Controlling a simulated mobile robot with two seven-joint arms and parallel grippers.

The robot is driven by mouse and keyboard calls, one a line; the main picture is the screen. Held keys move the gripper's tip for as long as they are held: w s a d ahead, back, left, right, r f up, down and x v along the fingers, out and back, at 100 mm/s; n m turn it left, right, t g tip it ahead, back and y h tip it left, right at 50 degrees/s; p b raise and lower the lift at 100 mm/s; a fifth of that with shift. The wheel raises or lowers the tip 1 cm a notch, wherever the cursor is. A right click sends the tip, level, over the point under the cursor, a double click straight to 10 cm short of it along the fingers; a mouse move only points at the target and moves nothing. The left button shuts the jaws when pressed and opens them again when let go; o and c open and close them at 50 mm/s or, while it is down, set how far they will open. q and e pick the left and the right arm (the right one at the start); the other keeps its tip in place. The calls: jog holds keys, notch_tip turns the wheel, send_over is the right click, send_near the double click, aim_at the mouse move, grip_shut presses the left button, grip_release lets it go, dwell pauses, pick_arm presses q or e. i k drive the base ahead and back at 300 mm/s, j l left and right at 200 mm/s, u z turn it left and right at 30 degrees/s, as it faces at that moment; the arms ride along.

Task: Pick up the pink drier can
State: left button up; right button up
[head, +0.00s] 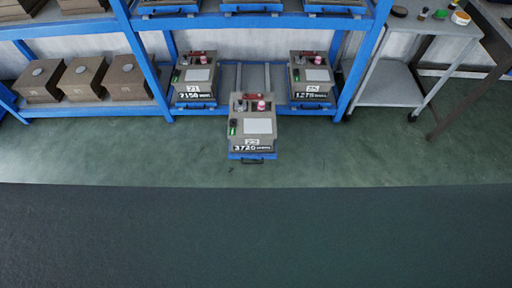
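A small pink can-like thing (261,106) stands upright on top of the grey box marked 3720 (257,126), in the middle of the view. A similar pink thing (318,60) is on the box marked 1275 (312,76) at the right. Another small pink and white thing (203,60) is on the box at the left (196,76). They are too small to tell which is the drier can. Neither of my grippers is in view.
The middle box sits on a blue pull-out tray (252,156), in front of a blue shelf rack (130,30). Brown boxes (83,77) stand at the left. A grey table (430,18) with small containers is at the right. The green floor (130,150) in front is clear.

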aim_at(261, 104)
jog(key=i+u, duration=0.15)
jog(key=u, duration=0.25)
jog(key=i+l+u, duration=0.1)
jog(key=u, duration=0.3)
jog(key=i+l+u, duration=0.1)
jog(key=l+u, duration=0.15)
jog(key=u, duration=0.15)
jog(key=i+l+u, duration=0.15)
jog(key=l+u, duration=0.1)
jog(key=l, duration=0.3)
jog(key=i+l+u, duration=0.15)
jog(key=l, duration=0.15)
jog(key=i+l, duration=0.1)
jog(key=l, duration=0.3)
jog(key=i+l, duration=0.1)
jog(key=l, duration=0.25)
jog(key=i+l, duration=0.1)
jog(key=l, duration=0.3)
jog(key=i+u, duration=0.05)
